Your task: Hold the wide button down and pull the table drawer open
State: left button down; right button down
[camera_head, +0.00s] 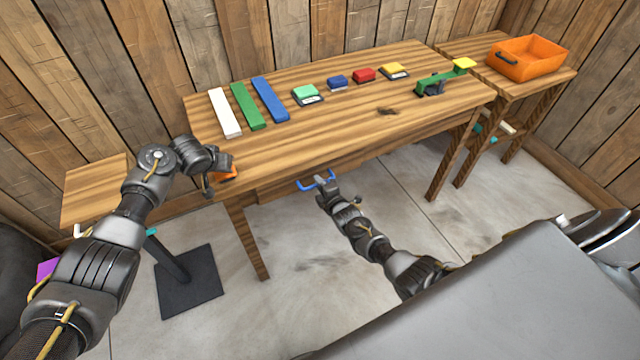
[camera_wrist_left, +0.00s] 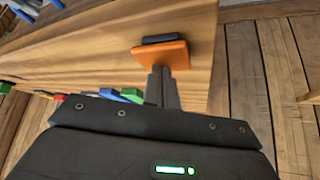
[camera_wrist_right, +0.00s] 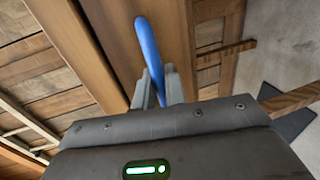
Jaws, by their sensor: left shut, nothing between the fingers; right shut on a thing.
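The wide orange button (camera_head: 229,173) sits on a dark base at the table's left front corner; it also shows in the left wrist view (camera_wrist_left: 160,56). My left gripper (camera_wrist_left: 162,75) is shut and empty, its fingertips against or very near the orange face; I cannot tell how far it is pressed in. The drawer (camera_head: 274,190) is under the front of the tabletop. Its blue handle (camera_head: 304,185) also shows in the right wrist view (camera_wrist_right: 148,48). My right gripper (camera_head: 321,185) is shut on the handle. How far the drawer is out is unclear.
On the wooden table (camera_head: 330,125) lie white, green and blue bars (camera_head: 270,98), several small coloured blocks and a green tool (camera_head: 437,84). An orange bin (camera_head: 528,60) stands on the right side table. The floor before the drawer is largely clear, apart from my right arm.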

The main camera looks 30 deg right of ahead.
pick_arm(q)
jog(key=shift+f, duration=0.15)
pick_arm(e)
jog(key=v, duration=0.2)
jog(key=f+v, duration=0.1)
jog(key=v, duration=0.2)
jog(key=c, duration=1.5)
grip_release()
jog(key=shift+c, duration=0.2)
jog(key=v, duration=1.2)
jog(key=shift+s+r, duration=0.1)
